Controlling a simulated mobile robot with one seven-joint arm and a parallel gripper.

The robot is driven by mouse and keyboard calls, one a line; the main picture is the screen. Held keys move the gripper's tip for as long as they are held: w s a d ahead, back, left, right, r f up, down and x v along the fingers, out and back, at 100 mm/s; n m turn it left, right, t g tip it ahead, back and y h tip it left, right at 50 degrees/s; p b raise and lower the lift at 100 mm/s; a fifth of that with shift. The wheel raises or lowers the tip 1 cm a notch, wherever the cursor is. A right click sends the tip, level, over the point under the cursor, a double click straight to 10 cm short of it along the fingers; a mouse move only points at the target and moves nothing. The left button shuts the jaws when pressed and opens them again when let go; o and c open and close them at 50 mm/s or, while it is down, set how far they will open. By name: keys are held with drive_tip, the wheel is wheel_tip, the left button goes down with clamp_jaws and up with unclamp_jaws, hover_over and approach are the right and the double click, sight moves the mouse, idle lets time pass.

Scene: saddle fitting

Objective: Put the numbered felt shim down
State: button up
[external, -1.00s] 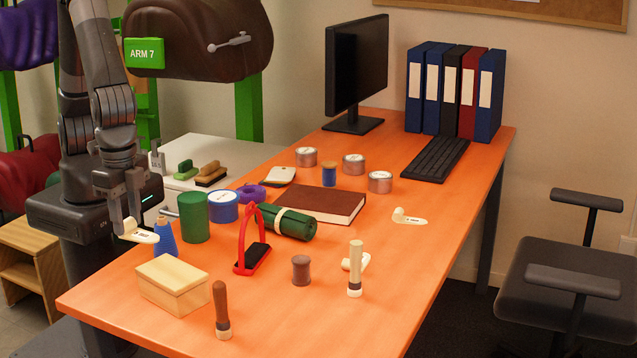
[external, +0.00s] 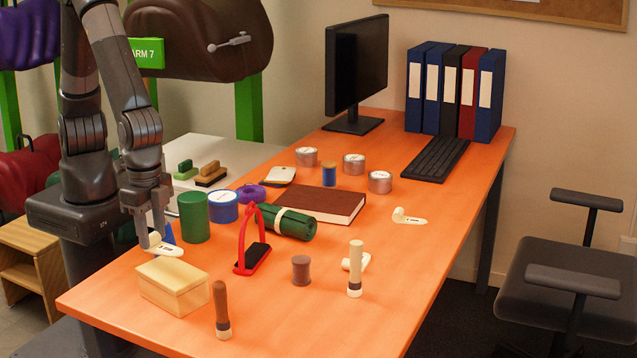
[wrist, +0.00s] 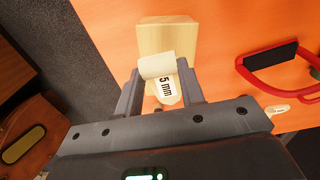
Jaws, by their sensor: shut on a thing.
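My gripper (external: 152,238) is shut on a cream felt shim (external: 168,249). In the wrist view the shim (wrist: 156,68) sits between the fingers (wrist: 160,92), with a curled end and a tag reading "5 mm". The external view shows it near the pale wooden box (external: 173,286), just behind it; I cannot tell whether the shim touches anything below. The box (wrist: 168,38) shows beyond the shim in the wrist view. Two similar cream pieces lie on the orange table (external: 330,310): one on the right (external: 408,217), one behind an upright pale-handled tool (external: 347,264).
A green cylinder (external: 195,218), a red stirrup (external: 250,250) and a brown-handled tool (external: 221,308) stand nearby. The table's front middle and right side have free room.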

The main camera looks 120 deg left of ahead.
sight(157, 245)
drive_tip(key=shift+w+a+f, duration=0.2)
drive_tip(key=shift+w+f, duration=0.1)
drive_tip(key=shift+f, duration=1.95)
drive_tip(key=o, duration=1)
drive_tip(key=shift+f, duration=0.1)
drive_tip(key=shift+c, duration=0.2)
